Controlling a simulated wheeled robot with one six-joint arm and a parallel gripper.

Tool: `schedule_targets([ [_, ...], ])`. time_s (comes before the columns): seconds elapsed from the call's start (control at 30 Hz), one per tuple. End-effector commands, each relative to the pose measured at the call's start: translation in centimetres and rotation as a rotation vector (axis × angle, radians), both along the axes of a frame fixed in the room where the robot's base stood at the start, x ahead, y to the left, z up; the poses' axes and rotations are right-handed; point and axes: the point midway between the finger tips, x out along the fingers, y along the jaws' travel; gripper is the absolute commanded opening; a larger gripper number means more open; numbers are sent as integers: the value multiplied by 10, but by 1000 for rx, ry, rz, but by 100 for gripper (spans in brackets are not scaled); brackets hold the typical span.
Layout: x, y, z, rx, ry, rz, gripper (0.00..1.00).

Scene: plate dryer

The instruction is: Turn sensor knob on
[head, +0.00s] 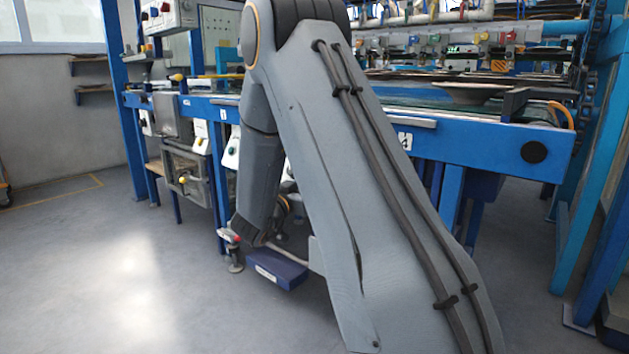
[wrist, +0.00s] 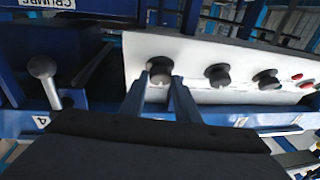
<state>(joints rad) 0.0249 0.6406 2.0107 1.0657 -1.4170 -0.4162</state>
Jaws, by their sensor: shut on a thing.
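In the wrist view, a white control panel (wrist: 200,55) carries a row of black round knobs. The leftmost knob (wrist: 160,66) sits between the two blue fingertips of my gripper (wrist: 160,82), which is shut on it. A middle knob (wrist: 217,75) and a right knob (wrist: 266,79) stand free of the gripper. No label naming the sensor knob is readable, and the held knob's pointer direction cannot be made out. In the head view my arm hides the gripper; a white panel (head: 232,152) shows partly beside it.
Small red buttons (wrist: 306,84) sit at the panel's right end. A grey ball-ended lever (wrist: 43,70) stands left of the panel. Blue frame beams (head: 470,136) run along the machine. A dark blue box (head: 277,270) is low beneath the arm. Floor at left is clear.

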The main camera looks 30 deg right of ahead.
Motion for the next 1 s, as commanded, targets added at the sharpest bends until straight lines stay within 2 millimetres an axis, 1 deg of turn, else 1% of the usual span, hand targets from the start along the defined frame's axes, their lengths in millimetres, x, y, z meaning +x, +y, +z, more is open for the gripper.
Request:
schedule_targets([
  [0.2, 5, 3, 0, 62, -169, -100, 7],
  [0.5, 8, 4, 0, 134, -370, -223, 7],
  [0.7, 10, 4, 1, 168, -463, -279, 7],
  [1.0, 11, 4, 1, 191, -529, -320, 7],
])
